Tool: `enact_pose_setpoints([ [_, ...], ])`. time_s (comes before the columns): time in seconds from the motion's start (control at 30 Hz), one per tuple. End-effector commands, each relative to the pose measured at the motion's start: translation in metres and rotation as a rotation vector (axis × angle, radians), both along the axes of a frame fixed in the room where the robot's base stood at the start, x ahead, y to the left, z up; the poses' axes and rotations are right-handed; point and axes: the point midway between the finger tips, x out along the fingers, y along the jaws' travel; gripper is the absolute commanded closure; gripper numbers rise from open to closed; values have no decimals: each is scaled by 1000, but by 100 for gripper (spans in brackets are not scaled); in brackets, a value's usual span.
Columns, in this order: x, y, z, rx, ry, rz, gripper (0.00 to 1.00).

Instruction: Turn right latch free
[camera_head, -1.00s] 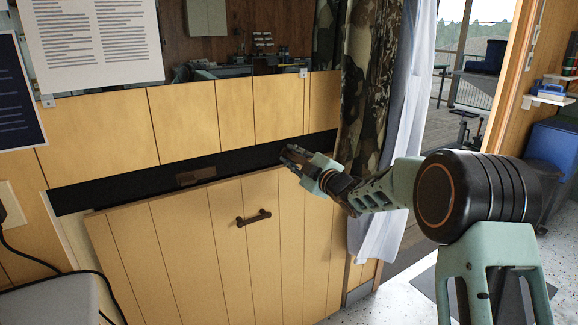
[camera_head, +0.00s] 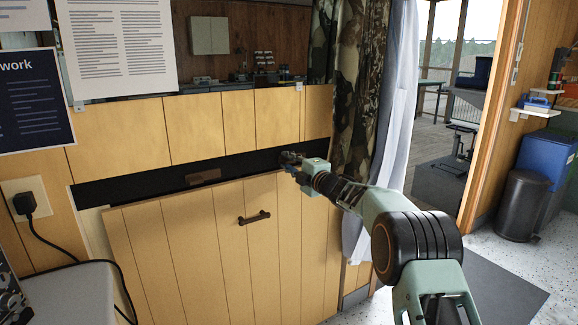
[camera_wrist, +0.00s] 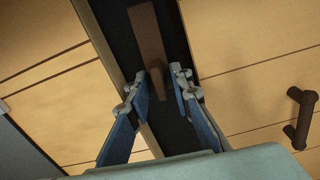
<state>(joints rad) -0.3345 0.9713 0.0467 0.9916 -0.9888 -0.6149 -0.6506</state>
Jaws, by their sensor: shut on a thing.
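The right latch (camera_wrist: 150,45) is a brown bar in the wrist view, lying roughly along a dark strip. My gripper (camera_wrist: 167,78) has its fingertips on either side of the bar's lower part and is shut on it. In the head view my gripper (camera_head: 288,165) is at the right part of the dark strip (camera_head: 130,187), and it and the arm hide the right latch there. The other latch (camera_head: 203,177), also brown, lies along the strip further left. Below the strip is a wooden panel (camera_head: 200,260) with a dark handle (camera_head: 254,217).
A camouflage curtain (camera_head: 345,90) and a white curtain (camera_head: 397,110) hang close to the right of my gripper. A socket with a plug (camera_head: 25,203) and a pale rounded surface (camera_head: 75,290) are at the left. A black bin (camera_head: 522,205) stands at the right.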

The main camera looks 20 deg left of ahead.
Motion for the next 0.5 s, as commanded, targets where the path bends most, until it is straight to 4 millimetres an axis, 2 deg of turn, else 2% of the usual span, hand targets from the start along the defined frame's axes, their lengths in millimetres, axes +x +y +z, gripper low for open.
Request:
enact_pose_setpoints([
  [0.5,3,1,0,-59,-69,1,100],
])
